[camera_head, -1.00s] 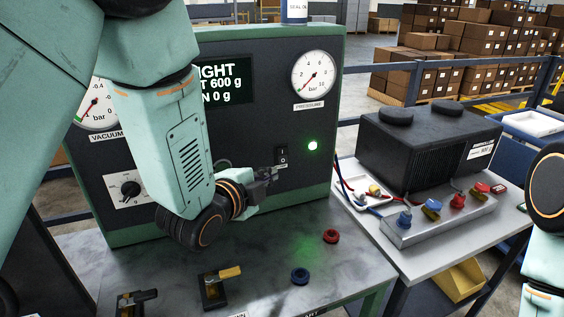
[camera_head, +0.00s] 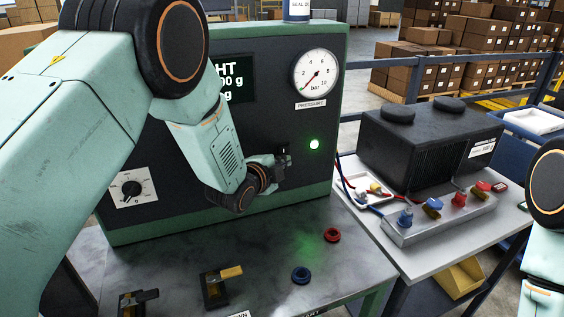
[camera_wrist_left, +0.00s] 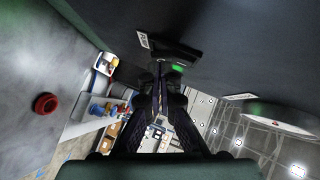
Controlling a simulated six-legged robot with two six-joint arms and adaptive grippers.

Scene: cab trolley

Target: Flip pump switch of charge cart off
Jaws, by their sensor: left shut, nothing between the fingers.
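The charge cart's dark panel (camera_head: 240,125) stands behind the worktop. The pump switch (camera_wrist_left: 176,52) is a small black block on the panel, beside a white label (camera_wrist_left: 143,40) in the left wrist view. In the head view my left gripper (camera_head: 282,163) covers most of the switch, so its rocker position is hidden. The left gripper's fingers are shut and empty, with the tips (camera_wrist_left: 160,76) close to the switch; I cannot tell whether they touch. A green lamp (camera_head: 314,144) right of the switch is lit. My right gripper is out of view.
The pressure gauge (camera_head: 315,72) is above the switch and a dial (camera_head: 132,188) is at the left. Two valve handles, a blue ring (camera_head: 301,275) and a red ring (camera_head: 332,235) are on the worktop. A black unit (camera_head: 425,145) stands on a side table at right.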

